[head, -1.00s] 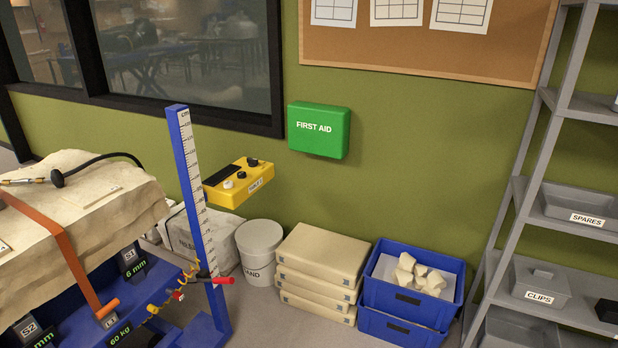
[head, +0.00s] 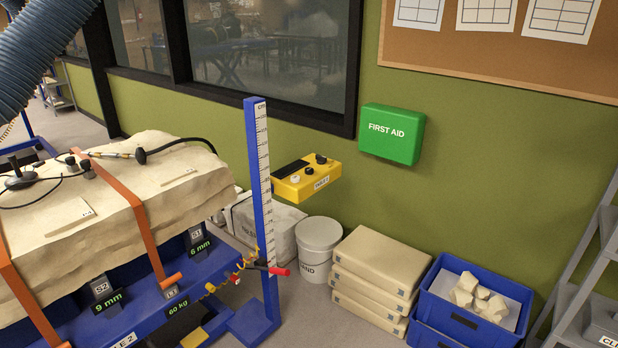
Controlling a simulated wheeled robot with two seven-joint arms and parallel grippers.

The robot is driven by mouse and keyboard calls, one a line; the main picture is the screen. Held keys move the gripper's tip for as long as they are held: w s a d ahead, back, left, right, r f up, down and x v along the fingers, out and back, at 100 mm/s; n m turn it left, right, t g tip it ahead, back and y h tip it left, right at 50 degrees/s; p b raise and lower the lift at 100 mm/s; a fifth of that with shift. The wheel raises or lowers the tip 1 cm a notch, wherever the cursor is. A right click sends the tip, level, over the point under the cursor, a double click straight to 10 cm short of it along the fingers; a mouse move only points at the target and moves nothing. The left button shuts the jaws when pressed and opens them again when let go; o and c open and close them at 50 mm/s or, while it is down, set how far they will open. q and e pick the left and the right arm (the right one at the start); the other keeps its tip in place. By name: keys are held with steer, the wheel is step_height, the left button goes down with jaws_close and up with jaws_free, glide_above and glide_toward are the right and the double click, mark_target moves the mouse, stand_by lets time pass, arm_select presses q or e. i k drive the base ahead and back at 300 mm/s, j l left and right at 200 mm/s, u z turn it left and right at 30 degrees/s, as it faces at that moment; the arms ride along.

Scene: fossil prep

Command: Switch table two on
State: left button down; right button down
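A yellow control box (head: 307,180) labelled as a table 2 box is fixed to the green wall under the window. It has a black panel, a white knob and a black knob on top. Table two (head: 215,290) is a blue frame at the left, with its "2" label partly cut by the bottom edge. A pale fossil block (head: 150,195) lies on it under orange straps. Displays on the frame read 6 mm, 9 mm and 60 kg. Neither of my grippers is in view.
A blue upright scale post (head: 260,190) stands between the table and the yellow box. A white bucket (head: 318,245), stacked beige slabs (head: 375,270) and blue crates (head: 470,310) line the wall. Grey shelving (head: 590,290) is at right. A ribbed hose (head: 45,50) hangs upper left.

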mark_target(321, 160)
steer(key=i+l+u, duration=0.1)
steer(key=u, duration=0.4)
steer(key=i+l+u, duration=0.2)
steer(key=u, duration=0.3)
steer(key=i+l+u, duration=0.15)
steer(key=l, duration=0.25)
steer(key=i+l+u, duration=0.1)
steer(key=l, duration=0.35)
steer(key=i+l+u, duration=0.15)
steer(key=l, duration=0.3)
steer(key=i+l+u, duration=0.1)
steer(key=l, duration=0.35)
steer(key=i+l, duration=0.1)
steer(key=l, duration=0.25)
steer(key=i+l, duration=0.15)
steer(key=l, duration=0.2)
